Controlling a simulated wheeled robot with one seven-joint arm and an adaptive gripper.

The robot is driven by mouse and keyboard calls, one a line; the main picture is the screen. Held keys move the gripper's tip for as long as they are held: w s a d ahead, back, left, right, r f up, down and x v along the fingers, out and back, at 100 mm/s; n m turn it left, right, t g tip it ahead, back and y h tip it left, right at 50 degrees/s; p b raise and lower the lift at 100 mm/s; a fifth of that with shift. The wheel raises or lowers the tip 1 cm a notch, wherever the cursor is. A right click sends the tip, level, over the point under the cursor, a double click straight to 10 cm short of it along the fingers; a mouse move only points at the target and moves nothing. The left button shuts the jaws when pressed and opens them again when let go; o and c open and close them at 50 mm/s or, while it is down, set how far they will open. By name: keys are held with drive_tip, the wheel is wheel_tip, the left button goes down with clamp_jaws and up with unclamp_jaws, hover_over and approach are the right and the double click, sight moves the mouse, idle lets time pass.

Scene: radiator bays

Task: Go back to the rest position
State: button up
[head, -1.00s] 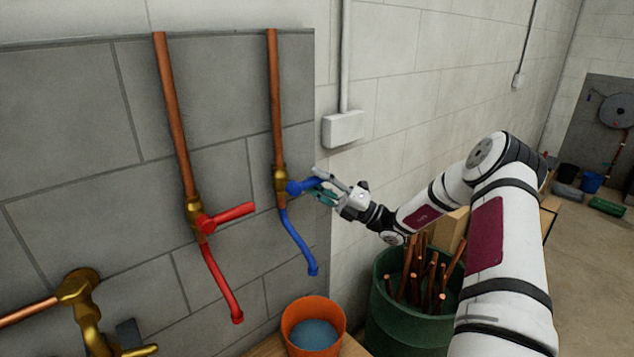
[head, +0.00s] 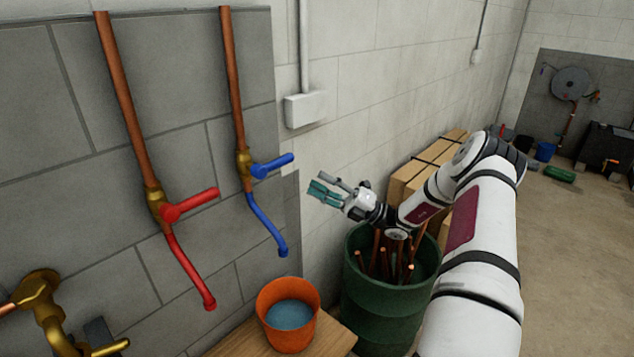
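My gripper (head: 332,188) is in the middle of the head view, in free air to the right of the blue tap handle (head: 272,165). Its teal-tipped fingers look parted with nothing between them. The blue handle points right and slightly up from its brass valve, with a blue spout (head: 267,226) below. The red tap handle (head: 190,205) sits further left and also points right, with a red spout (head: 190,270) below it. My arm reaches in from the lower right.
An orange bucket (head: 274,341) with bluish contents stands on a wooden surface (head: 330,341) below the taps. A green barrel (head: 375,308) holding several copper pipes stands under my forearm. Cardboard boxes (head: 410,175) are behind my arm. Open floor (head: 565,270) lies to the right.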

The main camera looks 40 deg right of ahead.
idle(0.5)
drive_tip(key=s+a+r+n+g+h, duration=0.25)
drive_tip(key=a+n+g, duration=0.25)
drive_tip(key=a+n, duration=0.25)
drive_tip(key=s+a+r+n+g+h, duration=0.1)
drive_tip(key=s+a+r+n+g, duration=0.2)
drive_tip(key=a+n+g, duration=0.45)
drive_tip(key=s+a+r+n+g+h, duration=0.25)
drive_tip(key=a+n+g, duration=0.2)
drive_tip(key=a, duration=0.55)
drive_tip(key=s+r+n+t+h, duration=0.3)
drive_tip(key=s+r+n+h, duration=0.1)
drive_tip(key=s+n, duration=0.6)
drive_tip(key=s+r+n+t+h, duration=0.3)
drive_tip(key=s+n+h, duration=0.4)
drive_tip(key=s+n, duration=0.3)
drive_tip(key=shift+s+a+r+n, duration=0.15)
drive_tip(key=shift+a+r+n, duration=0.3)
drive_tip(key=shift+n, duration=0.3)
drive_tip(key=shift+d, duration=0.1)
